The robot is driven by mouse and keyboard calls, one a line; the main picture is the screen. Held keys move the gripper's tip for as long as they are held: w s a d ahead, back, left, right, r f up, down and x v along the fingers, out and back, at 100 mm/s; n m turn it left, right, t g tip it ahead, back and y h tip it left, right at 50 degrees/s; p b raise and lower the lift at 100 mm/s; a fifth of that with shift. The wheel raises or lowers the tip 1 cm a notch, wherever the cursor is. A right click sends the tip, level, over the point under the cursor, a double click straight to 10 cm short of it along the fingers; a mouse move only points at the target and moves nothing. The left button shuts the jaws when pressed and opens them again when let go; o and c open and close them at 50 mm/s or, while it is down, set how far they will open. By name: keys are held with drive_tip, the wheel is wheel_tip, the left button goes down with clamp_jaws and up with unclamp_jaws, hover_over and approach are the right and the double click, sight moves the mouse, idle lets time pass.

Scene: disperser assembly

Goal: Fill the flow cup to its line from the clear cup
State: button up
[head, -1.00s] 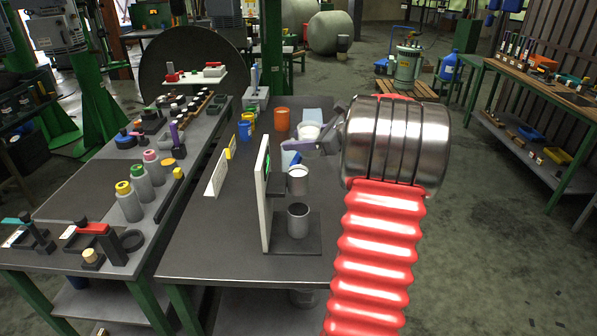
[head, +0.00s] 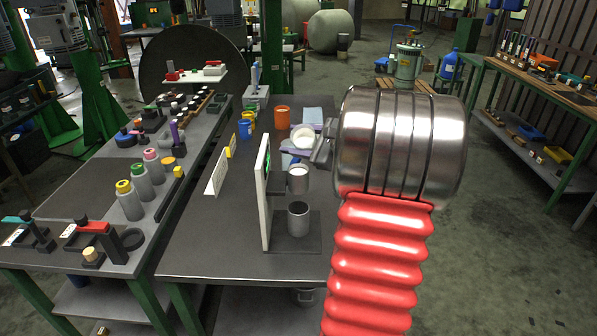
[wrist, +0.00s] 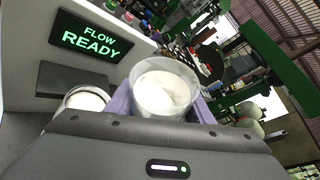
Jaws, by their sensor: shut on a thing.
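The clear cup (wrist: 163,92) holds white liquid and sits between the purple fingers of my gripper (wrist: 162,108), which is shut on it. In the head view the clear cup (head: 303,136) looks tilted, just above and behind the flow cup. The flow cup (head: 298,184) is a small metal cup on a stand and shows white inside its rim. It also shows in the wrist view (wrist: 86,99), to the left of the clear cup and partly hidden by my gripper body. I see no stream between the cups. I cannot make out the fill line.
The stand's upright panel (head: 262,195) is left of the flow cup; its display (wrist: 90,38) reads "FLOW READY". An open metal cup (head: 298,220) stands below on the base. An orange cup (head: 282,118) and blue and yellow containers stand farther back. The table front (head: 215,255) is clear.

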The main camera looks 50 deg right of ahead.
drive_tip(key=shift+a+r+n+t+h+p, duration=0.1)
drive_tip(key=shift+r+n+t+h+p, duration=0.3)
drive_tip(key=shift+r+n+t+p, duration=0.7)
idle(3.9)
drive_tip(key=shift+f+n+p, duration=0.35)
drive_tip(key=shift+n+p, duration=0.35)
idle(0.8)
drive_tip(key=shift+g, duration=0.3)
drive_tip(key=shift+r+m, duration=0.15)
drive_tip(key=shift+m, duration=0.45)
drive_tip(key=shift+f+m+g+y, duration=0.3)
drive_tip(key=shift+f+m+g, duration=0.2)
drive_tip(key=shift+f+m, duration=0.15)
drive_tip(key=shift+f+m, duration=0.1)
drive_tip(key=shift+m, duration=0.25)
